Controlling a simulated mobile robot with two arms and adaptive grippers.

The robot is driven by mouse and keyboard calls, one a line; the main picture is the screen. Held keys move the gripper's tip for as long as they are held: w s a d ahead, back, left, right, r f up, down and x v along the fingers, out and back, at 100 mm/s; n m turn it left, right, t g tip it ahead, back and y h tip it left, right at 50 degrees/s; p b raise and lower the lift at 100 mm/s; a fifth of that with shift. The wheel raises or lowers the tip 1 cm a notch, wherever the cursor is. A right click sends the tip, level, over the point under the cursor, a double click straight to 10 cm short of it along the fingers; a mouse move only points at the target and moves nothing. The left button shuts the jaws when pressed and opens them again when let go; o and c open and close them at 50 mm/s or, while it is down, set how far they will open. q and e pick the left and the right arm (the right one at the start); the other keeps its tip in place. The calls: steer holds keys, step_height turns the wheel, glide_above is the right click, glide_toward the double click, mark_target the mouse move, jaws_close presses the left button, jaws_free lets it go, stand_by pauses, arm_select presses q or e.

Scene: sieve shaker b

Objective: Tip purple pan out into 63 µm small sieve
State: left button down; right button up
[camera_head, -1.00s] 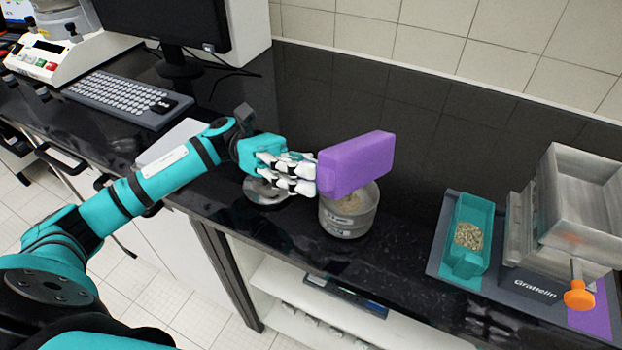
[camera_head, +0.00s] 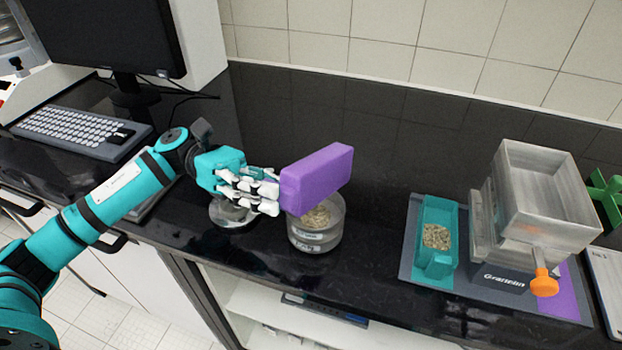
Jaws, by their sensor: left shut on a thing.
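The purple pan (camera_head: 318,179) is held tilted on its side above the small sieve (camera_head: 315,238). Its outer face is toward me, so its inside is hidden. My left gripper (camera_head: 277,188) is shut on the pan's left end. The sieve is a round metal one standing on the counter, with light grainy material (camera_head: 317,217) visible in it below the pan. Labels on its side are too small to read. My right gripper is not in view.
A round metal item (camera_head: 230,213) stands left of the sieve, partly under my left gripper. A teal pan (camera_head: 437,240) with grains and the metal riffle splitter (camera_head: 540,200) stand at the right. Black counter lies clear between the sieve and the splitter base.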

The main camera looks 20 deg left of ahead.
arm_select(q)
step_height(320, 180, up, 5)
steer(key=t+y+p, duration=0.1)
steer(key=y+p, duration=0.2)
steer(key=y, duration=0.2)
steer(key=t+y+p, duration=0.2)
steer(key=y+p, duration=0.1)
steer(key=y, duration=0.2)
steer(key=t+y+p, duration=0.1)
steer(key=y+p, duration=0.3)
steer(key=shift+s+d+t+y, duration=0.1)
steer(key=shift+d+t+y, duration=0.05)
steer(key=shift+t+y, duration=0.45)
steer(key=shift+y, duration=0.7)
steer(key=shift+t+y, duration=0.3)
steer(key=shift+y, duration=0.7)
steer(key=shift+f, duration=0.1)
